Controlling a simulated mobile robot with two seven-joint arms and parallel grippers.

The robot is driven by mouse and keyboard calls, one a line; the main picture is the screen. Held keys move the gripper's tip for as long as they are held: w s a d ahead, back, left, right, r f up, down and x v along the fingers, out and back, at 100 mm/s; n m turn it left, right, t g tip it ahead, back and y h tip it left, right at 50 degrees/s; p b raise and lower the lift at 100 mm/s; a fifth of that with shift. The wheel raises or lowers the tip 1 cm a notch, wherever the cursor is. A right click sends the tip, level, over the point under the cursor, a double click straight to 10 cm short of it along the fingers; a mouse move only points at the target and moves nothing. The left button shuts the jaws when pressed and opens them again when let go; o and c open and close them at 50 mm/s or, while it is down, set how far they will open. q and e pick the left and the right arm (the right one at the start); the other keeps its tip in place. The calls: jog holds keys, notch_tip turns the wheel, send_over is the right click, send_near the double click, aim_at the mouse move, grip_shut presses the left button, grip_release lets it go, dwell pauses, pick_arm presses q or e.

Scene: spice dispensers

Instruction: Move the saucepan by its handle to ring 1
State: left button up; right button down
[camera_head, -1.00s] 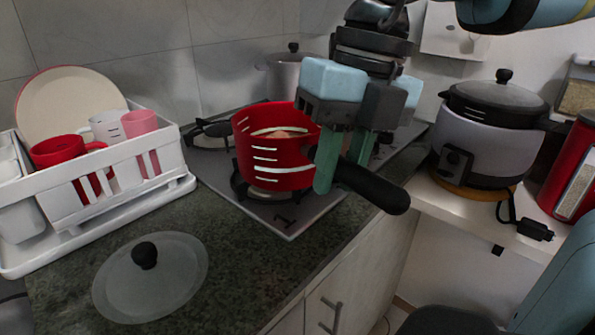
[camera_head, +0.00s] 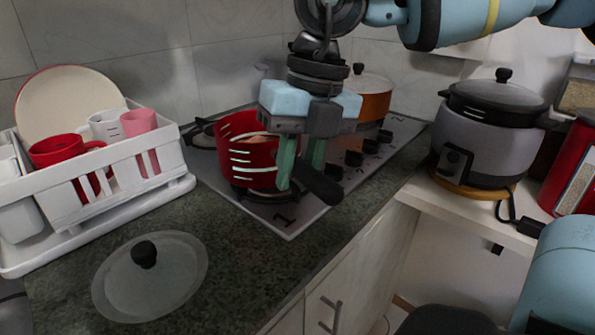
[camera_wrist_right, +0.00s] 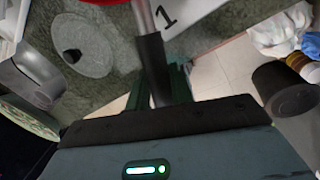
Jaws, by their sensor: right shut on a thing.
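The red saucepan (camera_head: 248,160) with white marks is over the front burner beside the printed number 1 on the grey hob (camera_head: 285,229). Its black handle (camera_head: 320,186) points toward the front right. My right gripper (camera_head: 301,172) is shut on the handle, with its green fingers either side of it. In the right wrist view the handle (camera_wrist_right: 153,68) runs between the fingers, and the pan's red edge shows at the top. I cannot tell whether the pan's base touches the burner. My left gripper is not in view.
A glass lid (camera_head: 150,280) lies on the dark counter at the front left. A white dish rack (camera_head: 105,190) with cups and a plate stands left of the hob. An orange lidded pot (camera_head: 374,103) is at the hob's back, and a rice cooker (camera_head: 478,145) stands at right.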

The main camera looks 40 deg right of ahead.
jog(key=shift+f, duration=0.4)
jog(key=c, duration=1.2)
grip_release()
jog(key=shift+c, duration=0.2)
notch_tip(320, 180, up, 12)
jog(key=s+d+p, duration=0.1)
jog(key=d, duration=0.1)
jog(key=shift+p, duration=0.3)
